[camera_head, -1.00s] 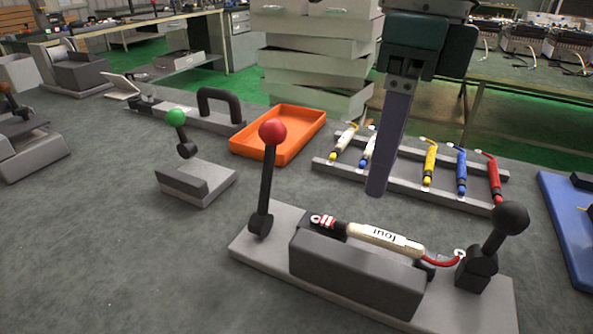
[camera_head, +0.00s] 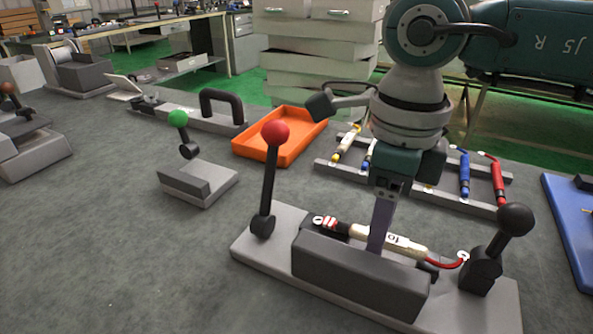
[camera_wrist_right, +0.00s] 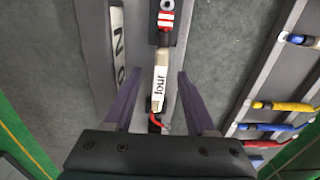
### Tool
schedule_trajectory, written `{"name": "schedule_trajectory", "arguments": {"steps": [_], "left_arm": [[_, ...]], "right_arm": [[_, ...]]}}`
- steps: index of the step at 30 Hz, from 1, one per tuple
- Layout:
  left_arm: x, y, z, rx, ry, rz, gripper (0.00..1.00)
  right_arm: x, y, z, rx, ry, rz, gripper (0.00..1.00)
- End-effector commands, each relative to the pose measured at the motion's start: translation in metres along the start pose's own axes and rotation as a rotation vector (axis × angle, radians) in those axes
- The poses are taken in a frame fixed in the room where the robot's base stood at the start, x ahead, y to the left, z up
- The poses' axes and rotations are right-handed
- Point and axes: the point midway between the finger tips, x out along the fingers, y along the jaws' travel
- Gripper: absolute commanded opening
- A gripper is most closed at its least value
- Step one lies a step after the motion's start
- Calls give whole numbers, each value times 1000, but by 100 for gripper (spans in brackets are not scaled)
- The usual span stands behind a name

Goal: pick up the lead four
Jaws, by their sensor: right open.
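The lead four (camera_head: 403,243) is a cream cylinder labelled "four", with red and white bands at one end and a red wire at the other. In the right wrist view the lead four (camera_wrist_right: 160,78) lies between the two purple fingers. My right gripper (camera_head: 378,245) reaches down from above at the lead, its finger hiding part of the label. The gripper also shows in the wrist view (camera_wrist_right: 158,85), with its fingers apart on either side of the lead. My left gripper is not in view.
A red-knobbed lever (camera_head: 268,185) and a black-knobbed lever (camera_head: 497,245) rise at the fixture's ends. Behind stands a rack with several coloured leads (camera_head: 464,175). An orange tray (camera_head: 255,150) and a green-knobbed device (camera_head: 200,182) are to the left, a blue tray (camera_head: 568,225) to the right.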

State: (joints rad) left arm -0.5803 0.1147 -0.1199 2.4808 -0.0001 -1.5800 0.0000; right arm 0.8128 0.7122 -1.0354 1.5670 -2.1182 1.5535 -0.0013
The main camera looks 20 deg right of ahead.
Motion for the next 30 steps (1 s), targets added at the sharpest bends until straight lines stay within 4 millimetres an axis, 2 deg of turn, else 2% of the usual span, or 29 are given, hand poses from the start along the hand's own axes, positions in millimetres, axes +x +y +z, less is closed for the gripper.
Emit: {"name": "schedule_trajectory", "arguments": {"steps": [2, 17, 30], "left_arm": [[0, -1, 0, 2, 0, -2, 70], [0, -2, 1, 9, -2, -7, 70], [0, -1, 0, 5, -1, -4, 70]], "right_arm": [[0, 0, 0, 0, 0, 0, 55], [-1, 0, 0, 0, -1, 0, 0], [-1, 0, 0, 0, -1, 0, 0]]}}
